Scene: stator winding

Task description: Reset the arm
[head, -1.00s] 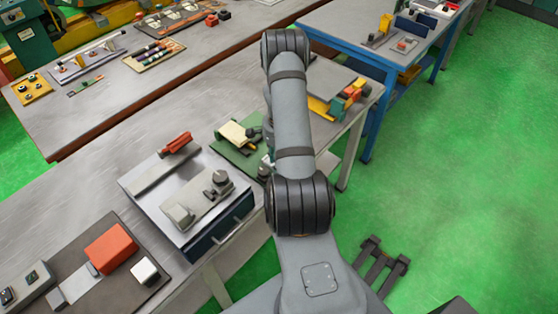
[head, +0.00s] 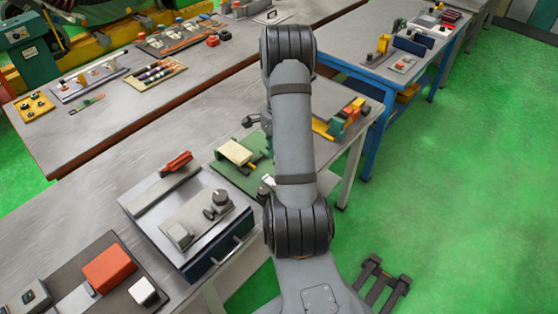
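My grey arm with black joint bands rises through the middle of the head view. Its upper elbow is over the far part of the near bench (head: 62,218). A dark piece that looks like part of my gripper (head: 254,120) shows just left of the arm link, above the bench near the green board (head: 232,172). The rest of the gripper is hidden behind the arm. I cannot tell whether it is open or shut, or whether it holds anything.
A grey box with a dark drawer (head: 205,262) and a red block (head: 109,269) are on the near bench. Red, yellow and green parts (head: 345,118) lie right of the arm. A brown-edged bench (head: 150,112) and a blue table (head: 372,75) stand beyond. The green floor at right is mostly open.

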